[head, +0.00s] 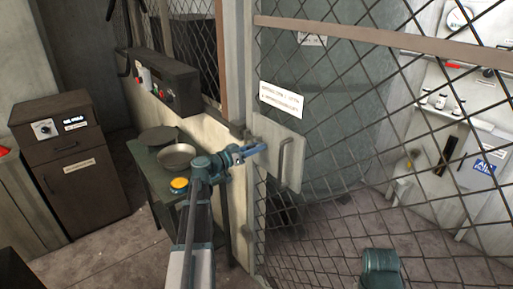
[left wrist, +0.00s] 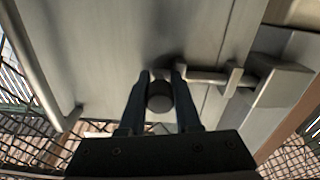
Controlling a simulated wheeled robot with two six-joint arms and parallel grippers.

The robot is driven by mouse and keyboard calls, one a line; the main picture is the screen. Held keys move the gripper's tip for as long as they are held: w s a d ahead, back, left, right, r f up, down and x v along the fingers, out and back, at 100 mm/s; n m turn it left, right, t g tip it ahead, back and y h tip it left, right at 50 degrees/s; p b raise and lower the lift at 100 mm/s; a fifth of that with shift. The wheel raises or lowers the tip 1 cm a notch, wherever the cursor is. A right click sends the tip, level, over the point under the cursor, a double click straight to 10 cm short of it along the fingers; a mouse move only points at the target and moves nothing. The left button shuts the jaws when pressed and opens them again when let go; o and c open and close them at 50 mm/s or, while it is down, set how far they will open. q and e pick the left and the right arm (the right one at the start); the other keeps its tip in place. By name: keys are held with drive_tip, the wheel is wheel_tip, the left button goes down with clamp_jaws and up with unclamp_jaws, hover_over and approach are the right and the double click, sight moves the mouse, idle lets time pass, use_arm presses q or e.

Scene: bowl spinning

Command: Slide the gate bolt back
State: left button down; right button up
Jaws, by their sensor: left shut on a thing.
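The gate bolt (left wrist: 204,78) is a thin metal rod with a round dark knob (left wrist: 159,96), seen in the left wrist view. The rod runs right through a small guide (left wrist: 232,80) to a metal keeper block (left wrist: 281,88); whether its tip sits inside the block is unclear. My left gripper (left wrist: 165,76) is shut on the knob, one finger on each side. In the head view my left gripper (head: 256,149) is at the left edge of the gate's lock plate (head: 278,141). The bolt is largely hidden there.
A vertical handle (head: 283,163) stands on the lock plate. The mesh gate (head: 340,180) spans the right side. A side table (head: 165,180) with a metal bowl (head: 177,155) and a yellow-topped item (head: 179,184) stands left, below a control box (head: 165,82).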

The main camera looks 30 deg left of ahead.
idle(0.3)
use_arm(q)
drive_tip(key=s+d, duration=0.1)
drive_tip(key=d, duration=0.1)
drive_tip(key=s+d, duration=0.1)
drive_tip(key=d, duration=0.1)
drive_tip(key=s+d, duration=0.1)
drive_tip(key=d, duration=0.2)
drive_tip(key=shift+d, duration=0.1)
drive_tip(key=c, duration=0.6)
unclamp_jaws()
drive_tip(key=shift+d, duration=0.15)
drive_tip(key=v, duration=1.4)
drive_tip(key=shift+w+f, duration=0.1)
